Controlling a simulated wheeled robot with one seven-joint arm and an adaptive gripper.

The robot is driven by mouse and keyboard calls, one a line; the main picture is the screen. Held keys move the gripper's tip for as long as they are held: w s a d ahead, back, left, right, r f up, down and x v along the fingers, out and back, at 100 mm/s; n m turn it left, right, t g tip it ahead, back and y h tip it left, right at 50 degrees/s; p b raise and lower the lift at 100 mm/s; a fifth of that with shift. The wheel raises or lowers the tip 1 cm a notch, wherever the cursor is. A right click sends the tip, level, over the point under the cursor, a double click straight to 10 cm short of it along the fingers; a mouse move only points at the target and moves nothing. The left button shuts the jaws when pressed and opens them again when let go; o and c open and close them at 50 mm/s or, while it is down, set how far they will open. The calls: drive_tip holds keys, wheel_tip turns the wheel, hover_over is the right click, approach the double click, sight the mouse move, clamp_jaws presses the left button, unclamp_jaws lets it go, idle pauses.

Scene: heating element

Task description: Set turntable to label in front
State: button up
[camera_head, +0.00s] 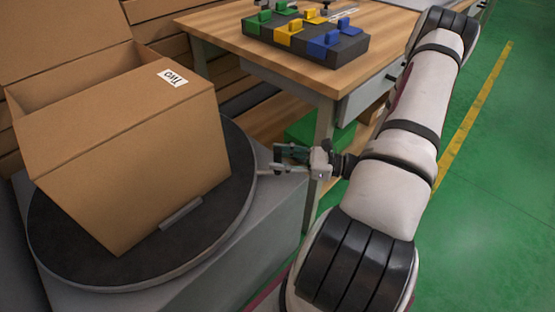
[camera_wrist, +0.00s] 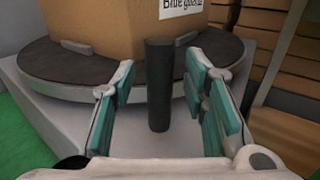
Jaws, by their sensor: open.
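A grey round turntable (camera_head: 235,215) carries an open cardboard box (camera_head: 130,165). A small white label (camera_head: 172,77) with dark letters sits near the box's upper right corner in the head view. My gripper (camera_head: 270,160) is open at the turntable's right edge. In the wrist view, a dark upright handle (camera_wrist: 159,90) stands between the teal finger pads of my gripper (camera_wrist: 161,70), with gaps on both sides. The handle is not clear in the head view.
The turntable stands on a grey base (camera_head: 275,225). Wooden slats are behind the box. Green floor (camera_head: 500,200) is open at right.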

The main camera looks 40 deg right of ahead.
drive_tip(key=shift+w+a, duration=0.3)
drive_tip(key=shift+w, duration=0.1)
clamp_jaws()
